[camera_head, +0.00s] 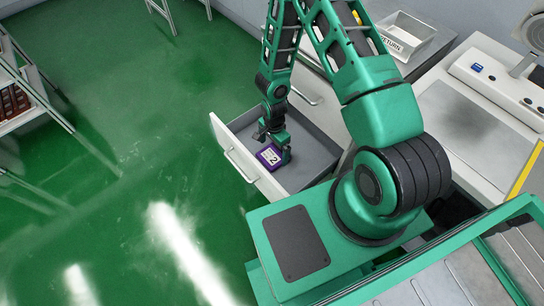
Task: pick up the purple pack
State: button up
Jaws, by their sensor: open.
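The purple pack (269,157), with a white label bearing a "2", lies in an open grey drawer (317,168) near its white front panel. My gripper (273,142) points down into the drawer, directly at the pack, with its fingers open. The fingers overlap the pack's upper and right edges in the picture. I cannot tell whether they touch it or stand on both sides of it. Part of the pack is hidden behind the gripper.
The drawer's white front (245,160) with its handle stands out over the green floor (110,120). A bin marked RETURN (405,38) sits on the counter behind. A shelf rack (30,98) stands at the far left. The floor between is clear.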

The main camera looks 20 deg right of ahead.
aim_at(273, 155)
jog(key=shift+w+f, duration=0.1)
jog(key=shift+f, duration=1.7)
jog(key=c, duration=1.1)
jog(key=shift+r, duration=0.2)
